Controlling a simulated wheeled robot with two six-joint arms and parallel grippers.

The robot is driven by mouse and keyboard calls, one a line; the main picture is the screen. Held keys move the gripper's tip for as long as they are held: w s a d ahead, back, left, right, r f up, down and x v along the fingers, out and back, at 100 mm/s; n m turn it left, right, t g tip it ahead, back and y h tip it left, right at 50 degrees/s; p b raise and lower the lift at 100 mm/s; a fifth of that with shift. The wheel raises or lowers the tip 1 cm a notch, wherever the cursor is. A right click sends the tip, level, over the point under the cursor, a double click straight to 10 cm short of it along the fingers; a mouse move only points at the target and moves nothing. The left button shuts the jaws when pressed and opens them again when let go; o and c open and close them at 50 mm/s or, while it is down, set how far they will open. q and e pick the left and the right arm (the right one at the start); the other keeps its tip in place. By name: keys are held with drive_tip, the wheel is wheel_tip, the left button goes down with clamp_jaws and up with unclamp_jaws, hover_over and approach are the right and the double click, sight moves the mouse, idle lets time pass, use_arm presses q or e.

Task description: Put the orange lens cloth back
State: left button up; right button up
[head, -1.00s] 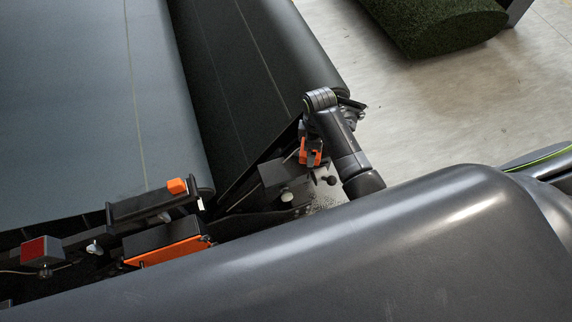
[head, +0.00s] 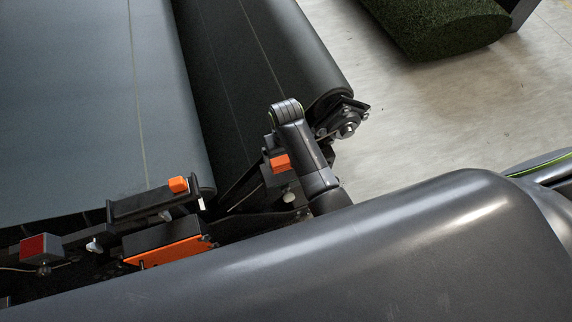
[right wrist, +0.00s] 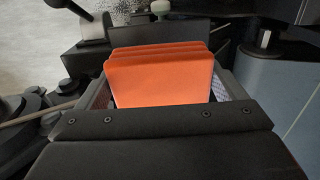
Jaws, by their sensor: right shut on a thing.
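The orange lens cloth (right wrist: 160,80) is a folded, layered orange stack between my right fingers in the right wrist view. In the head view it is a small orange patch (head: 280,162), partly covered by my right arm. My right gripper (head: 272,155) is shut on it, with a patterned pad on either side of the cloth. A black box (head: 274,177) lies just below the cloth in the head view. A dark panel (right wrist: 160,33) stands just beyond the cloth in the wrist view. I cannot tell whether cloth and box touch. My left gripper is not in view.
A dark rail fixture (head: 152,207) with an orange block (head: 178,185) stands to the left. An orange-faced black case (head: 165,248) and a red-faced box (head: 36,250) are nearby. A wide grey belt (head: 70,110) lies behind. Open floor (head: 420,120) is at right.

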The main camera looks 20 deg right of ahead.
sight(286, 165)
drive_tip(key=shift+f, duration=2.85)
drive_tip(key=shift+f+b, duration=0.15)
drive_tip(key=shift+b, duration=0.15)
drive_tip(key=o, duration=0.7)
drive_tip(key=shift+r, duration=0.2)
wheel_tip(286, 165, up, 12)
drive_tip(key=p, duration=1.3)
drive_tip(key=shift+p, duration=0.3)
